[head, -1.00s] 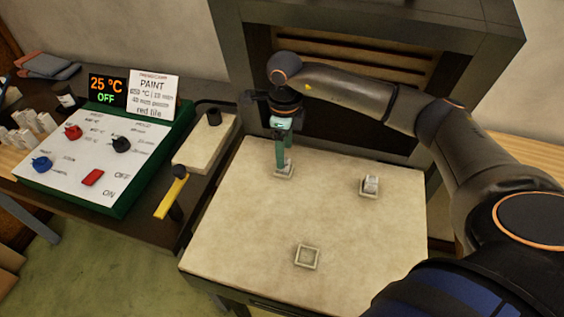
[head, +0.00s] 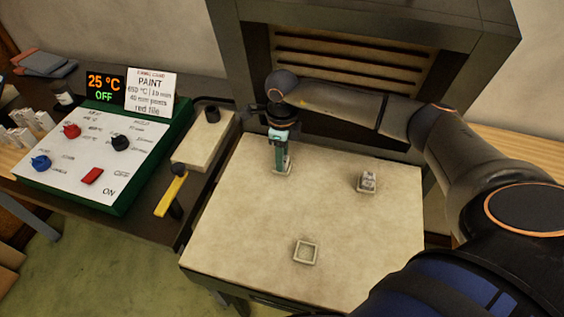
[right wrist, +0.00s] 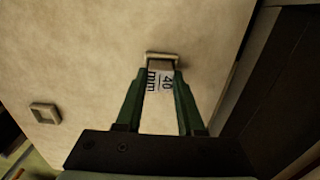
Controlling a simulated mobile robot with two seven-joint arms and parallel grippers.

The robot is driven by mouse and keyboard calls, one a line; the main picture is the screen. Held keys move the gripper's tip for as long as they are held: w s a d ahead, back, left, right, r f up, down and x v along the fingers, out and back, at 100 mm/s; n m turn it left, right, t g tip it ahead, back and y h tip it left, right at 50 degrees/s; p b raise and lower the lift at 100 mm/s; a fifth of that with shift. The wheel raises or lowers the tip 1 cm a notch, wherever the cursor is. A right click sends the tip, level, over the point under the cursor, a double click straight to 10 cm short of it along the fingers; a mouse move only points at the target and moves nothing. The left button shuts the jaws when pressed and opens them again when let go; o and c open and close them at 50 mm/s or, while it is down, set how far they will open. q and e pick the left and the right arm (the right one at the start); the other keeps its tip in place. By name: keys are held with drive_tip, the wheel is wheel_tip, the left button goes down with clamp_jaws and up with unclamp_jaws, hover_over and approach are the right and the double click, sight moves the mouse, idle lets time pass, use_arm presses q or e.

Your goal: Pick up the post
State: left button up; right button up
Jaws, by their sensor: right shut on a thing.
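In the head view the fingers hide most of the post. My left gripper is not in view.
An empty square holder (head: 305,252) sits at the board's front. The pale board (head: 235,235) is otherwise clear. A dark kiln-like box with a slatted opening (head: 345,60) stands behind. A control panel (head: 95,155) with knobs and a display reading 25 °C OFF is left.

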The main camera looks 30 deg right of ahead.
clamp_jaws()
